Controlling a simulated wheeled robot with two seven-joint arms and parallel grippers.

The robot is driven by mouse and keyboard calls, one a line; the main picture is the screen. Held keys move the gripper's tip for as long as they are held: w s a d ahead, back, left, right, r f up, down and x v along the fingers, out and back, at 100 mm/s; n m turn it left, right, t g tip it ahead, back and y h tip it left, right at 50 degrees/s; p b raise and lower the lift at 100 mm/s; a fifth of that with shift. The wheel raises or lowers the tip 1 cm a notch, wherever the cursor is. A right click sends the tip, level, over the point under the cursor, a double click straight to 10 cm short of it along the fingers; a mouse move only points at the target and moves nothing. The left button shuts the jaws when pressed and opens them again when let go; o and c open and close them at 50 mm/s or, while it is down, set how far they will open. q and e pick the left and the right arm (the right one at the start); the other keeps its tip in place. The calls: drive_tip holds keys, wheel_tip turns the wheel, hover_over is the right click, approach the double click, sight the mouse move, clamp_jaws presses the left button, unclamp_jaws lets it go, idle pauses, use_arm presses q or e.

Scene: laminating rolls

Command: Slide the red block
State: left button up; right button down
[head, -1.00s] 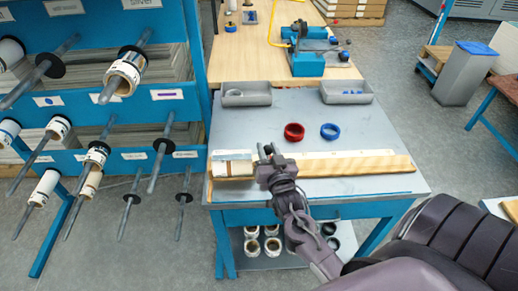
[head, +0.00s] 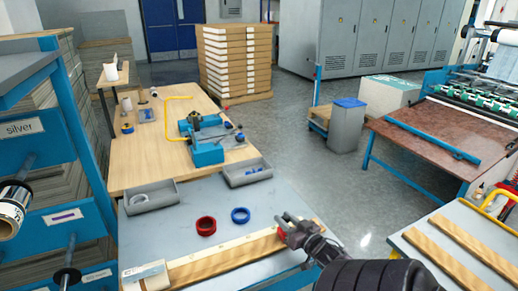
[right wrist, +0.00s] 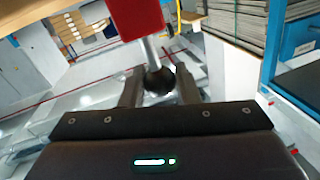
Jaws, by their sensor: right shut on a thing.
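The red block (right wrist: 133,18) shows at the top of the right wrist view, with a metal rod and a black knob (right wrist: 158,80) reaching from it toward me. My right gripper (right wrist: 158,92) is shut on the knob, one finger on each side. In the head view my right gripper (head: 285,221) is at the right part of a long wooden board (head: 238,250) on the grey table. A small red patch of the block (head: 282,234) shows beside its fingers; the rest is hidden. My left gripper is not in view.
A red ring (head: 206,226) and a blue ring (head: 240,215) lie behind the board. Two grey trays (head: 151,197) (head: 247,172) stand at the table's back edge. A rack (head: 45,160) is at the left. The table between rings and trays is clear.

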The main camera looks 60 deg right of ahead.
drive_tip(key=s+d, duration=0.1)
drive_tip(key=d, duration=0.1)
drive_tip(key=s+d, duration=0.3)
drive_tip(key=d, duration=0.2)
drive_tip(key=shift+s+b, duration=0.15)
drive_tip(key=shift+b, duration=0.2)
drive_tip(key=c, duration=1.1)
unclamp_jaws()
drive_tip(key=b+v, duration=0.1)
drive_tip(key=v, duration=0.6)
drive_tip(key=shift+s+a, duration=0.15)
drive_tip(key=shift+s, duration=0.2)
